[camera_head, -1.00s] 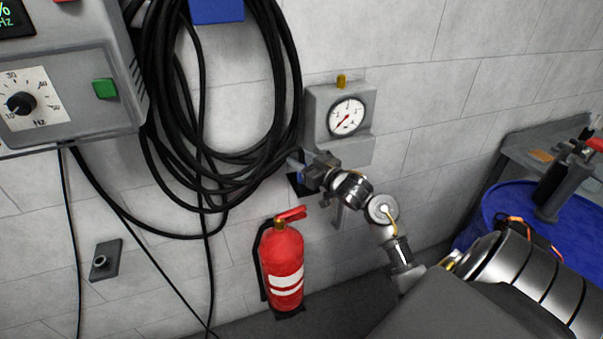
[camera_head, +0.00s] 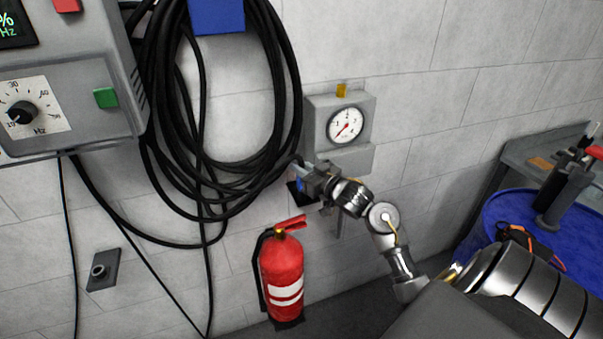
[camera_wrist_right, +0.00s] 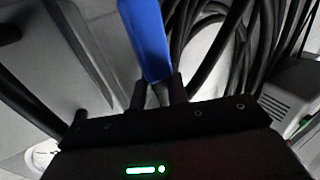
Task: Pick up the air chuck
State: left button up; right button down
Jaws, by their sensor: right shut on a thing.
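My right gripper (camera_head: 301,180) is at the wall, right of the coiled black hose and below the pressure gauge. It is shut on a blue part, which I take to be the air chuck. In the right wrist view the blue air chuck (camera_wrist_right: 147,40) rises from between the two dark fingers (camera_wrist_right: 159,92) of my right gripper. In the head view only a small blue patch of it shows, and the gripper hides most of it. A dark plate on the wall shows just behind the gripper. My left gripper is not in view.
The black hose coil (camera_head: 160,130) hangs from a blue holder (camera_head: 216,14). The gauge box (camera_head: 355,160) is just above my right arm. A red fire extinguisher (camera_head: 282,268) stands below the gripper. A grey control box (camera_head: 75,70) is at left, a blue drum (camera_head: 500,208) at right.

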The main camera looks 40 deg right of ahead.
jog(key=shift+r, duration=0.45)
jog(key=r, duration=0.1)
jog(key=r+b, duration=0.1)
jog(key=shift+s+a+r, duration=0.15)
jog(key=shift+s+r, duration=0.15)
jog(key=shift+r, duration=0.1)
jog(key=s+a+r+p, duration=0.6)
jog(key=s+r, duration=0.3)
jog(key=s, duration=0.2)
jog(key=shift+s+a, duration=0.3)
jog(key=shift+a, duration=0.1)
